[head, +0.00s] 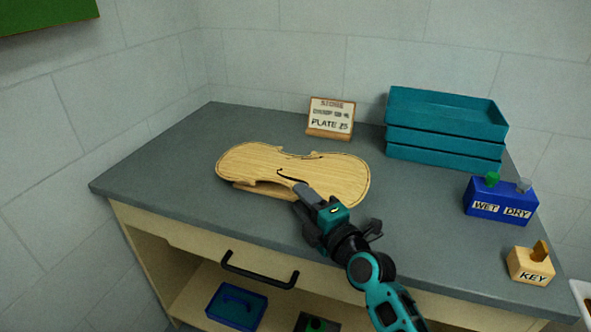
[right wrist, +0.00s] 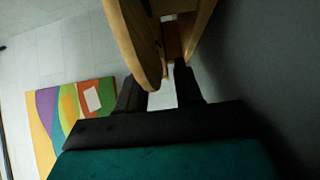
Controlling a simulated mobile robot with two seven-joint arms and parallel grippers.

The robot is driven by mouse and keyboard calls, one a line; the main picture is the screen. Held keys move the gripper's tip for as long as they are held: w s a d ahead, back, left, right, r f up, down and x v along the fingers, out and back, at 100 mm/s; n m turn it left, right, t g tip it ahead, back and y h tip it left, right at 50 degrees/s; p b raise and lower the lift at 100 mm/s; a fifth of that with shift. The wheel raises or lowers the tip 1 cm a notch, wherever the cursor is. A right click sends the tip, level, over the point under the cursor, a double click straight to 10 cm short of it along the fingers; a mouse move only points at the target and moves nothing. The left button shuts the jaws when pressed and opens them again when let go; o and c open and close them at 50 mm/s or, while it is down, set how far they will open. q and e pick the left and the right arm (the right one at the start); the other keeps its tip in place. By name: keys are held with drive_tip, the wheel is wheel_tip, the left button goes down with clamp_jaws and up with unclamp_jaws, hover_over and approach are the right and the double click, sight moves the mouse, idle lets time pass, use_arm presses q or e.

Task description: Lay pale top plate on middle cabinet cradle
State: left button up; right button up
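The pale top plate (head: 255,163), violin-shaped with dark f-holes, lies about flat over the middle of the cabinet top in the head view. Part of a wooden cradle (head: 262,191) shows under its front edge; the rest is hidden. I cannot tell whether the plate is fully seated. My right gripper (head: 303,191) is at the plate's front edge. In the right wrist view, its fingers (right wrist: 160,92) stand apart on either side of the plate's edge (right wrist: 143,55), with a gap showing between plate and right finger. My left gripper is out of view.
A sign reading PLATE (head: 330,117) stands behind the plate. Stacked teal trays (head: 445,130) are at the back right. A blue WET/DRY holder (head: 500,202) and a KEY block (head: 531,265) stand at the right. The cabinet top (head: 165,180) is clear at the left.

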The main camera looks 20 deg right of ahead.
drive_tip(key=shift+w, duration=0.1)
clamp_jaws()
idle(0.6)
